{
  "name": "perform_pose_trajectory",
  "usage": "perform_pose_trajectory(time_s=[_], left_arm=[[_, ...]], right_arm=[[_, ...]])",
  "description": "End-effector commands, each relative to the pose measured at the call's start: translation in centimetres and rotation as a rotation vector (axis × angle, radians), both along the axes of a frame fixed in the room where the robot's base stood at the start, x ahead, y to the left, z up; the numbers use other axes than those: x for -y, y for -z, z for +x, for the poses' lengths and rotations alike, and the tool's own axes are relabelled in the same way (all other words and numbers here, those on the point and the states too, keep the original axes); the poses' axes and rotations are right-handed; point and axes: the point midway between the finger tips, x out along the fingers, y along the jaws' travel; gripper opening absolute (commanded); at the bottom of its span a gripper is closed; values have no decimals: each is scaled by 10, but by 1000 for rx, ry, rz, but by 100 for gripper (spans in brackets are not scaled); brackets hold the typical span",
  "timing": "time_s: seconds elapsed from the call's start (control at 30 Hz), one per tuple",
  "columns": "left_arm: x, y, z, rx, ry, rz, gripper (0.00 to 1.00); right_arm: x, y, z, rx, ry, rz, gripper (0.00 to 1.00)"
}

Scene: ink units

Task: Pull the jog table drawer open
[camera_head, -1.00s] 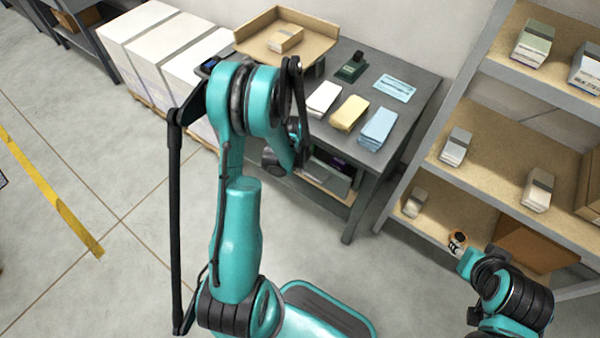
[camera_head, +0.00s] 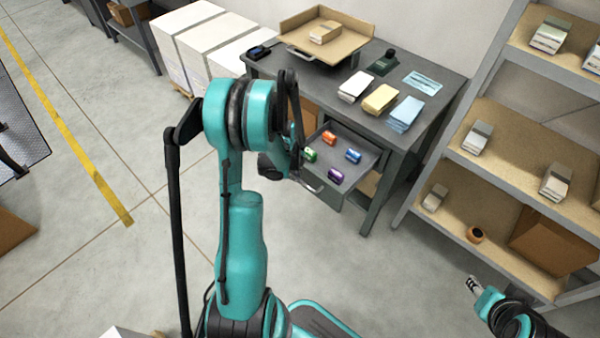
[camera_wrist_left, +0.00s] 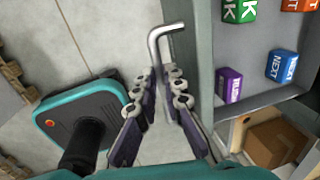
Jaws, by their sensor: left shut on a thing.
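The drawer (camera_head: 372,157) of the grey jog table (camera_head: 432,78) stands pulled out, and its inside shows. Several small coloured blocks lie in it: orange, green, blue and purple. The metal drawer handle (camera_wrist_left: 164,33) is a bent bar on the drawer front (camera_wrist_left: 201,75). My left gripper (camera_wrist_left: 164,76) is shut on this handle, with one finger on each side of it. In the head view my left arm hides most of that gripper; part of the handle (camera_head: 313,187) shows beside it. My right gripper (camera_head: 472,284) is at the lower right, apart from the table; its jaws are too small to read.
On the table top are a cardboard tray (camera_head: 349,46), white, yellow and blue paper stacks (camera_head: 380,99) and a dark stamp-like device (camera_head: 383,63). Shelves (camera_head: 520,130) with boxes stand at the right. White stacks (camera_head: 205,45) stand at the left. The floor before the drawer is clear.

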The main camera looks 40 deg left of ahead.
Motion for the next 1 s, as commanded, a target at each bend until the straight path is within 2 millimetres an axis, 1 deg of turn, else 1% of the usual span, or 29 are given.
perform_pose_trajectory(time_s=[0.17,0.47,0.5,0.53,0.57,0.87,0.97,1.0], left_arm=[[0,0,-4,0,-1,-1,0],[0,0,-4,-1,0,0,0],[0,0,-4,-1,0,0,20],[0,0,-4,-1,0,0,27],[0,0,-4,-1,0,0,31],[0,-1,-4,0,0,0,31],[0,-7,-5,0,0,0,31],[-1,-12,-6,0,0,0,31]], right_arm=[[0,1,0,0,0,0,40],[0,1,0,0,0,0,40],[0,1,0,0,0,0,40],[0,1,0,0,0,0,40],[0,1,0,0,0,0,40],[0,1,0,0,0,0,40],[0,1,0,0,0,0,40],[0,1,0,0,0,0,40]])
